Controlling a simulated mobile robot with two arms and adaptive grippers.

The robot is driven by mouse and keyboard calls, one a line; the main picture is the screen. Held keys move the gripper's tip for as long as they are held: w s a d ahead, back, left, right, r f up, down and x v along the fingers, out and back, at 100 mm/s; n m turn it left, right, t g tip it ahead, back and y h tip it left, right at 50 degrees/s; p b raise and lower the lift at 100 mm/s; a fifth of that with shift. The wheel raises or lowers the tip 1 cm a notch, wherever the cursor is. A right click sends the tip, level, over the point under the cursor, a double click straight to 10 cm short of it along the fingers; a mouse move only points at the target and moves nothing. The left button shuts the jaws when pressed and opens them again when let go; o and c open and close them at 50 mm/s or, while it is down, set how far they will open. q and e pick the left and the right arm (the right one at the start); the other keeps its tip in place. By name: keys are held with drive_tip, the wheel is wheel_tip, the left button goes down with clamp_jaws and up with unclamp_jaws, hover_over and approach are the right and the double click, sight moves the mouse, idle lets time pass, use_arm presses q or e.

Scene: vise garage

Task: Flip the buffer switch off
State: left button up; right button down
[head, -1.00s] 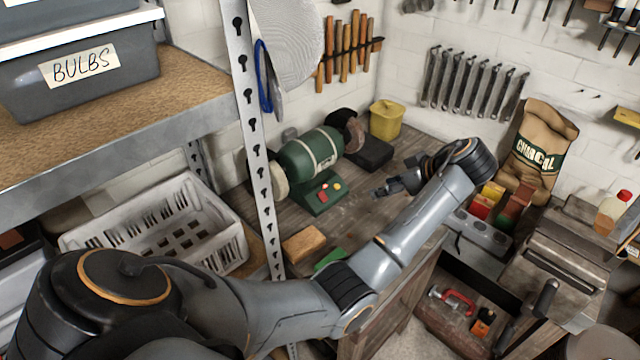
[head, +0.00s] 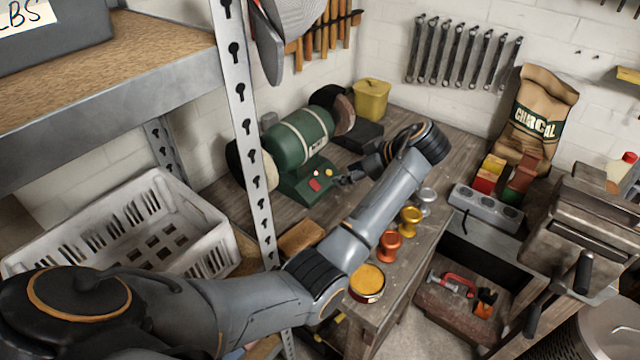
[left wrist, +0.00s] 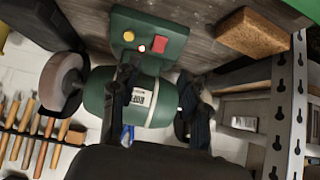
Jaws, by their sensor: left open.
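The green bench buffer (head: 300,138) stands on the wooden workbench, with dark and pale wheels at its ends. Its green base carries a red rectangular switch (head: 314,185), a yellow button (head: 329,173) and a small light. My left gripper (head: 348,180) is just right of the base, apart from the switch in the head view. Its fingers (left wrist: 161,72) are spread and empty, with the buffer body showing between them. My right gripper is out of view.
A shelf post (head: 242,110) rises left of the buffer. A wooden block (head: 301,238) lies in front of it. Orange and gold pots (head: 388,246) stand beneath and right of my arm. A yellow bin (head: 371,100) stands behind.

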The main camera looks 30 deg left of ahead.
sight(316, 186)
use_arm(q)
drive_tip(key=p+x, duration=0.2)
drive_tip(key=x, duration=0.9)
drive_tip(key=shift+s+a+f, duration=0.1)
drive_tip(key=shift+a+f, duration=0.1)
drive_tip(key=shift+c, duration=0.5)
